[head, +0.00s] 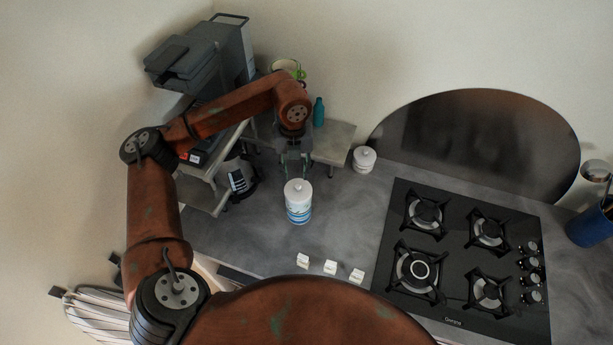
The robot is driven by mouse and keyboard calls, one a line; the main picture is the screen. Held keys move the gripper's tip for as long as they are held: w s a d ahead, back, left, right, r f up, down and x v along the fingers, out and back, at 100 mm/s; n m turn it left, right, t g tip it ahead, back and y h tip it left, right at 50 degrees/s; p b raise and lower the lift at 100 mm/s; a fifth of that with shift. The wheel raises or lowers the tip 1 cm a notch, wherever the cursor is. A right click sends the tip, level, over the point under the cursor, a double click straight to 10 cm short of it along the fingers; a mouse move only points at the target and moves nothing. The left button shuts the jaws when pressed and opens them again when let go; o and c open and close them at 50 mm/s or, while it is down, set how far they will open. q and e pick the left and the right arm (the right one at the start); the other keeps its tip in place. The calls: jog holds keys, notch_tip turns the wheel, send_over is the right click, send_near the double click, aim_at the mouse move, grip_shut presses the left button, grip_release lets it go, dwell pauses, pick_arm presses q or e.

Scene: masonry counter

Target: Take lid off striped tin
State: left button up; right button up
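The striped tin (298,212) stands upright on the grey counter in the head view, with blue and pale bands around its body. Its white lid (298,188) with a small knob sits on top. My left gripper (294,172) hangs just behind and above the lid, its fingers pointing down. Its fingers look apart with nothing seen between them. Whether a finger touches the lid cannot be told from here. My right gripper is not in view.
A smaller white lidded jar (364,159) stands behind right, near the black gas hob (465,255). Three small white blocks (330,267) lie near the front edge. A kettle-like appliance (240,177) stands left of the tin. A teal bottle (318,112) stands behind. Counter right of the tin is clear.

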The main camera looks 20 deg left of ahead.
aim_at(298, 185)
pick_arm(q)
jog(key=shift+w+f, duration=0.2)
jog(key=shift+w, duration=0.2)
jog(key=shift+w+a+f, duration=0.1)
jog(key=shift+f, duration=0.2)
jog(key=f, duration=0.1)
jog(key=f+p, duration=0.1)
jog(key=f, duration=0.1)
jog(key=shift+d+f+p, duration=0.25)
jog(key=shift+f+p, duration=0.05)
jog(key=shift+p, duration=0.1)
notch_tip(298, 185, down, 3)
jog(key=shift+r+p, duration=0.1)
jog(key=shift+p, duration=0.25)
jog(key=c, duration=0.3)
grip_shut()
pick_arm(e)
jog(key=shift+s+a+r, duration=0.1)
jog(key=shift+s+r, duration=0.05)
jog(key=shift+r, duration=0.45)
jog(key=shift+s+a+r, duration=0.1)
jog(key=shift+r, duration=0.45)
